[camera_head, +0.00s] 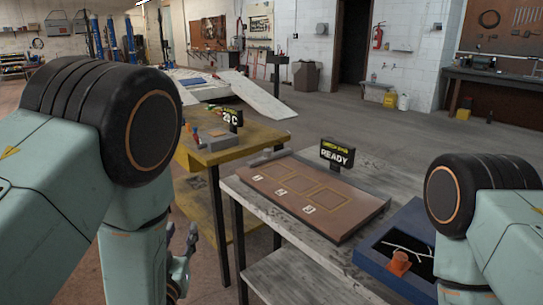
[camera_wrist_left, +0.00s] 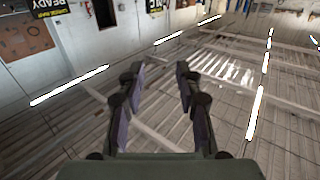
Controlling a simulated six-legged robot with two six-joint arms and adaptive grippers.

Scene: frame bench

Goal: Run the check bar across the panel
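The panel is probably the brown board (camera_head: 340,212) with three outlined squares, lying flat on the grey table. A sign reading READY (camera_head: 337,154) stands at its back edge. In the left wrist view, a brown board (camera_wrist_left: 24,38) and READY lettering show at upper left. I cannot make out the check bar for sure; an orange piece (camera_head: 398,263) and thin white strips (camera_head: 405,248) are at the blue tray. My left gripper (camera_head: 182,240) hangs left of the grey table, away from the panel. The left wrist view shows its fingers (camera_wrist_left: 158,76) apart and empty. My right gripper is hidden.
The grey table (camera_head: 262,208) holds the panel, with the blue tray (camera_head: 372,258) at its right. A yellow table (camera_head: 262,136) with a grey block and a small sign stands behind left. Open floor (camera_head: 420,140) lies beyond.

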